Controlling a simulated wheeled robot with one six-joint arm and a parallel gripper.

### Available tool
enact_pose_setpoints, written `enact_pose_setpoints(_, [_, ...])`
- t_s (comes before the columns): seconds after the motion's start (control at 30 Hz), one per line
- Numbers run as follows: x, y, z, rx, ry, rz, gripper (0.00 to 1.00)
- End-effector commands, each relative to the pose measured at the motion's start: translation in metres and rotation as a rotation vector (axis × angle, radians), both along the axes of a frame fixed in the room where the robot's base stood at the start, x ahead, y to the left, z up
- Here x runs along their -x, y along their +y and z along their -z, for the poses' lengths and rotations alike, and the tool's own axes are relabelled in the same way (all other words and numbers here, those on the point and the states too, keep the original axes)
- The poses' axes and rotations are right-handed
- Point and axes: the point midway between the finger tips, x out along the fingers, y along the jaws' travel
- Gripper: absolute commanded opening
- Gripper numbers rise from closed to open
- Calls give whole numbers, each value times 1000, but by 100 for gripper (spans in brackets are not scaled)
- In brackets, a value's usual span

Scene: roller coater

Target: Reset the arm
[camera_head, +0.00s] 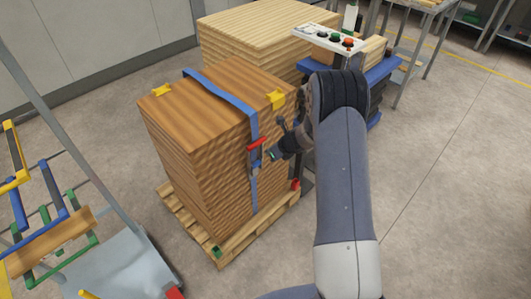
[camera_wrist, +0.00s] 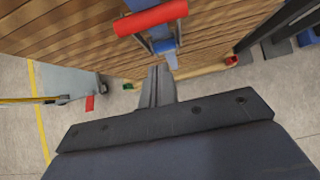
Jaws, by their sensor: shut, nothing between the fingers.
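My arm reaches forward from the lower right of the head view and bends down at the elbow. My gripper (camera_head: 272,155) is shut and empty, close to the front of the strapped wood stack (camera_head: 190,150). In the wrist view its fingers (camera_wrist: 156,75) are together and point toward the stack's side. A blue strap (camera_head: 222,92) runs over the stack and down its side. A ratchet buckle with a red handle (camera_head: 257,144) sits on the strap right by the fingertips; the handle also shows in the wrist view (camera_wrist: 150,18). I cannot tell whether they touch.
The stack stands on a wooden pallet (camera_head: 240,238). A second board stack (camera_head: 262,30) and a control panel (camera_head: 328,39) with buttons are behind. A rack with coloured bars (camera_head: 50,215) stands at the left. The floor at the right is clear.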

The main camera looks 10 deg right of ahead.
Motion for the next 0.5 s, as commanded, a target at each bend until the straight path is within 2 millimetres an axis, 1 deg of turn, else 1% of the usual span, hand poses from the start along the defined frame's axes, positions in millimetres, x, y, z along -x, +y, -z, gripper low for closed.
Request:
enact_pose_setpoints(0.03, [2, -3, -15, 3, -8, -1, 0])
enact_pose_setpoints(0.2, [14, -11, -45, 2, -5, -1, 0])
enact_pose_setpoints(0.4, [25, -19, -70, 3, -3, 0, 0])
enact_pose_setpoints(0.5, [28, -21, -78, 2, -3, -1, 0])
